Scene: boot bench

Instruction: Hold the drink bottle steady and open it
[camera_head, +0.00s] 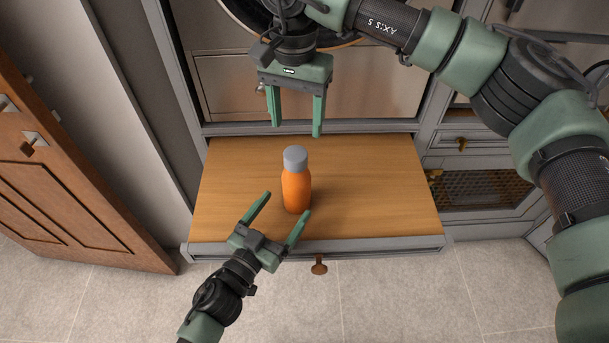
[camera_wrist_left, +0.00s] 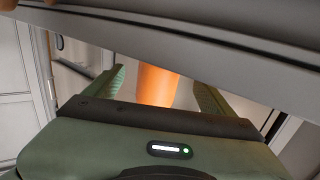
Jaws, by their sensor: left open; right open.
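The drink bottle (camera_head: 296,189) stands upright on the wooden bench top, with an orange body and a grey cap (camera_head: 295,159). My left gripper (camera_head: 288,204) is open in front of the bottle, its fingers pointing towards the bottle's lower body. In the left wrist view the orange body (camera_wrist_left: 157,86) shows between the two green fingers, apart from them; the cap is out of that view. My right gripper (camera_head: 297,131) is open and empty, pointing down above and slightly behind the cap.
The bench top (camera_head: 390,190) is clear around the bottle. A drawer knob (camera_head: 319,267) sticks out below its front edge. A wooden door (camera_head: 60,180) stands at the left, and grey cabinets with a mesh panel (camera_head: 480,189) are at the right.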

